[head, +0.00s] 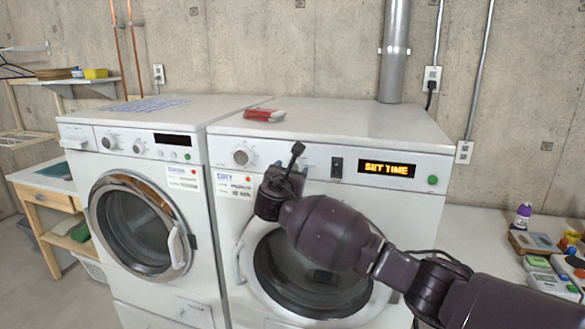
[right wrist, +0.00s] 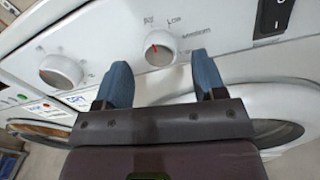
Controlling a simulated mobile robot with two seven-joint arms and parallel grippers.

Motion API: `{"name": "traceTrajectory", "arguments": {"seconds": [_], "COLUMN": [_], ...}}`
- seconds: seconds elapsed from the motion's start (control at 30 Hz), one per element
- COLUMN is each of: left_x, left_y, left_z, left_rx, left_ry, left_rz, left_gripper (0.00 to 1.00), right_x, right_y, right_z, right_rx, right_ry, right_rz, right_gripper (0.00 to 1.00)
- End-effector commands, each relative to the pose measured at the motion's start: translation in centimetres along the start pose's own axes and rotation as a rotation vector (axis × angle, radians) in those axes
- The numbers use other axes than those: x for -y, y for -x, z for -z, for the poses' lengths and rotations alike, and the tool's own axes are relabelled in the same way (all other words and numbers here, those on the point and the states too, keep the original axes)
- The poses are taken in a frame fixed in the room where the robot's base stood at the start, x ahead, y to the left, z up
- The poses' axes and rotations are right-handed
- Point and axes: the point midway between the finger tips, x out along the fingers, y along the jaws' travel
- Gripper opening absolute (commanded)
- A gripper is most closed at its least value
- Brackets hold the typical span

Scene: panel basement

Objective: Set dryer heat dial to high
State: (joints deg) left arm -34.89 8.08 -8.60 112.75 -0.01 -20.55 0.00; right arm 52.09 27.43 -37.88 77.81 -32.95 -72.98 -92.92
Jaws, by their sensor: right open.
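The dryer (head: 330,130) is the right-hand white machine, with its display reading SET TIME. In the right wrist view the heat dial (right wrist: 163,55) is a round white knob with a red pointer mark, with printed labels Air, Low and what looks like Medium around it. The red mark points up toward Air. My right gripper (right wrist: 160,66) is open, its two blue fingers just below and either side of the dial, apparently not touching it. In the head view my right gripper (head: 280,182) is in front of the panel and hides the heat dial. My left gripper is not in view.
Another dryer knob (head: 243,156) is left of my gripper. A black rocker switch (head: 337,168) and a green button (head: 432,180) are to the right. A red-and-white packet (head: 264,115) lies on top. The washer (head: 140,150) stands at left; the right counter holds small items.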

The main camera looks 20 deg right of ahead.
Motion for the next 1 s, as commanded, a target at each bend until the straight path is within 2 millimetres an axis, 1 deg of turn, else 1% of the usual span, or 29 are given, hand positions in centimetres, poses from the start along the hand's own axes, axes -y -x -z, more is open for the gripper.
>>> {"name": "traceTrajectory", "arguments": {"seconds": [0.1, 0.2, 0.37, 0.57, 0.6, 0.77, 0.9, 0.93, 1.0], "left_x": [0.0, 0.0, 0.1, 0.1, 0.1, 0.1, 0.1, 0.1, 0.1], "left_y": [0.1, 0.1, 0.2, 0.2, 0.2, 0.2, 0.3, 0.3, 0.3], "left_z": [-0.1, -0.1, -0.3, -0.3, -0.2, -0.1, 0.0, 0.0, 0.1], "left_rx": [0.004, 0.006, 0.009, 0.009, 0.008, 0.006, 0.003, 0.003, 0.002], "left_ry": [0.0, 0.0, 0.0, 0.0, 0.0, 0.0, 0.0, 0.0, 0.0], "left_rz": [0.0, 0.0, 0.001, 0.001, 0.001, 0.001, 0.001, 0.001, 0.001], "left_gripper": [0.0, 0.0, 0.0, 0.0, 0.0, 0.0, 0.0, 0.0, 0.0], "right_x": [-0.1, 0.0, 0.0, 0.0, 0.0, 0.0, 0.0, 0.0, 0.0], "right_y": [-1.2, -1.8, -2.2, -2.2, -2.2, -2.2, -2.2, -2.2, -2.2], "right_z": [-0.1, 0.0, 0.0, 0.0, 0.0, 0.0, 0.0, 0.0, 0.0], "right_rx": [0.001, 0.0, 0.0, 0.0, 0.0, 0.0, 0.0, 0.0, 0.0], "right_ry": [0.001, 0.0, -0.001, -0.001, -0.001, -0.001, -0.001, -0.001, -0.002], "right_rz": [0.001, 0.001, -0.001, -0.001, -0.001, -0.001, -0.001, -0.001, -0.001], "right_gripper": [0.64, 0.64, 0.64, 0.64, 0.62, 0.38, 0.16, 0.14, 0.14]}}
